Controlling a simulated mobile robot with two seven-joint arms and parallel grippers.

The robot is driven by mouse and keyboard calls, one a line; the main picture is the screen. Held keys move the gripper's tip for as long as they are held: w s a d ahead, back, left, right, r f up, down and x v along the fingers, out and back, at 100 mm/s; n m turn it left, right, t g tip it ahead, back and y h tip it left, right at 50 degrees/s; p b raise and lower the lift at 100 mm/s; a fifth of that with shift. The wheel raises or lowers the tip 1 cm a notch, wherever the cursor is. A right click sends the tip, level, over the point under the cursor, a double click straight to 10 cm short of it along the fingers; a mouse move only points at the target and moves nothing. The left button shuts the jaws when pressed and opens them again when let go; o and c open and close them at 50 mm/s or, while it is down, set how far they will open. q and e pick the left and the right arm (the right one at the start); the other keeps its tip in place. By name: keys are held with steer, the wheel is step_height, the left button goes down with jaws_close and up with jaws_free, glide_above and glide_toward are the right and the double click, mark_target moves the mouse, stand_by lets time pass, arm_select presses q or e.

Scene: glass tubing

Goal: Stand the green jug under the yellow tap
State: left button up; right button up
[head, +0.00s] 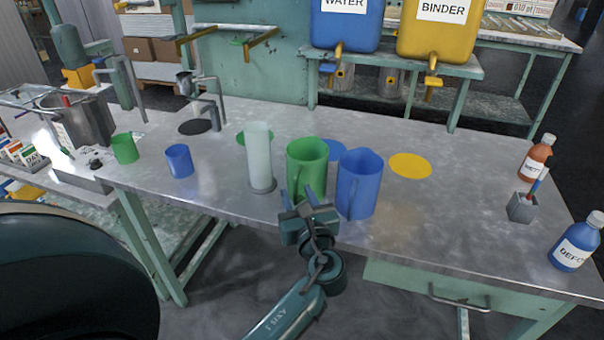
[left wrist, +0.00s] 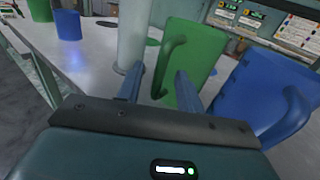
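The green jug (head: 308,158) stands upright on the metal bench, between a frosted cylinder and a blue jug. My left gripper (head: 304,197) is at the near side of the green jug. In the left wrist view, the gripper's fingers (left wrist: 159,88) are spread apart, with the green jug's handle (left wrist: 169,64) just ahead, between them. I cannot tell whether they touch it. The yellow tap (head: 433,64) is on the front of the yellow BINDER tank (head: 433,30), behind the bench. A yellow disc (head: 410,166) lies bare on the bench, right of the jugs. My right gripper is out of view.
The blue jug (head: 359,185) stands close on the right, the frosted cylinder (head: 259,155) close on the left. A green cup (head: 124,149) and a blue cup (head: 179,161) stand farther left. Bottles (head: 577,242) stand at the right edge. The bench around the yellow disc is clear.

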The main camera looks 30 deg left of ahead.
arm_select(q)
steer(key=shift+a, duration=0.1)
steer(key=shift+c, duration=0.5)
jaws_close()
